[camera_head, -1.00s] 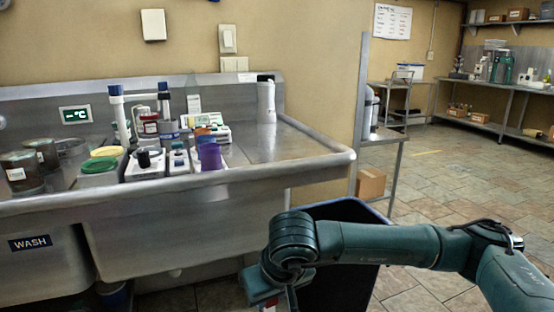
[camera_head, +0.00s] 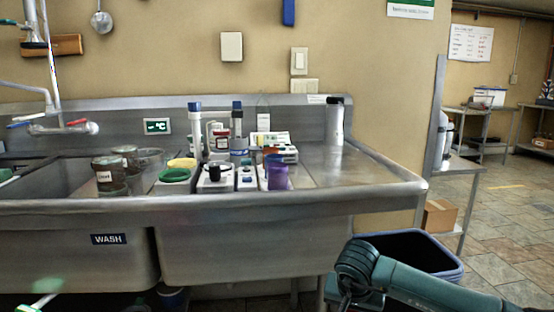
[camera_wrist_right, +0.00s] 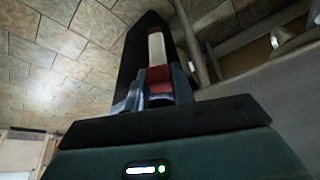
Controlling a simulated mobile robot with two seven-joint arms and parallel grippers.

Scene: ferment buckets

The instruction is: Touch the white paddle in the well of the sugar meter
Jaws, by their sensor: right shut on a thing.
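Two small white devices stand on the sink ledge in the head view: one with a dark round top (camera_head: 215,180) and a narrower one with a blue patch (camera_head: 246,179). I cannot tell which is the sugar meter, and no well shows clearly. In the right wrist view, my right gripper (camera_wrist_right: 152,92) is shut on a slim white and red thing (camera_wrist_right: 157,50). I cannot tell for sure whether this is the white paddle. In the head view my right arm is at the lower right, away from the devices, with its fingertips hidden. My left gripper is not seen.
The steel sink (camera_head: 260,245) has a raised front rim. A purple cup (camera_head: 277,178), green lid (camera_head: 174,175), brown jars (camera_head: 110,175) and blue-capped tubes crowd the ledge. A white bottle (camera_head: 335,124) stands at the back right. The right drainboard is mostly clear. A dark bin (camera_head: 432,250) is beside the sink.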

